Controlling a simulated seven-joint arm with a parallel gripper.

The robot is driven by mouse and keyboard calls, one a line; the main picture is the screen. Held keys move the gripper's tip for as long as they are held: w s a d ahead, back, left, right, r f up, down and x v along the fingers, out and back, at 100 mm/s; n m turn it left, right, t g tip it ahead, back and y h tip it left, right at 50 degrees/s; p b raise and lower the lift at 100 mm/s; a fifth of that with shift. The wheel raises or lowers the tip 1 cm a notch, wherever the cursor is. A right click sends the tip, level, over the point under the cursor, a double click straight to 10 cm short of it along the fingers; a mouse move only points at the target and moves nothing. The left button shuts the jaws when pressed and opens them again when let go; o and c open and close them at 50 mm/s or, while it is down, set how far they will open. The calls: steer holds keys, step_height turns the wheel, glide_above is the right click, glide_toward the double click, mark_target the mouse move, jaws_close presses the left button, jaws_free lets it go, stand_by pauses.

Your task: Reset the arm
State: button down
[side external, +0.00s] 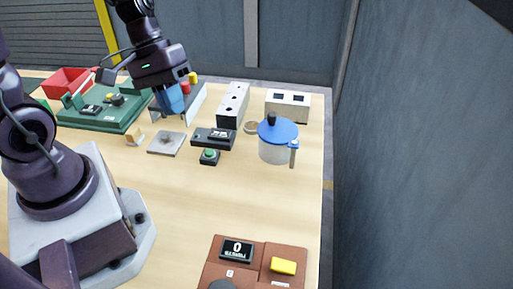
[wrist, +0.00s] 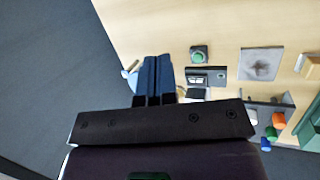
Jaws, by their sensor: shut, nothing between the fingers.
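My gripper (side external: 171,98) hangs in the air over the back of the table, with its blue fingers pointing down. In the wrist view its blue fingers (wrist: 153,80) are together with nothing between them. It is apart from the table, and I cannot tell its exact height. In the side view the fingers partly cover a grey rack (side external: 195,104) with red and yellow cylinders. No coil can be made out in either view.
A black device (side external: 213,138), green button (side external: 209,156) and grey plate (side external: 166,143) lie mid-table. A green board (side external: 98,121) is left, a brown panel (side external: 256,262) in front.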

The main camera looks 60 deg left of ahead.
steer(key=s+d+r+m+t+y, duration=0.2)
steer(key=r+m, duration=0.5)
steer(key=r, duration=0.6)
steer(key=s+t+y, duration=0.1)
steer(key=t+y, duration=0.1)
steer(key=t, duration=0.1)
steer(key=shift+m+y, duration=0.3)
steer(key=shift+s+d, duration=0.1)
stand_by(0.6)
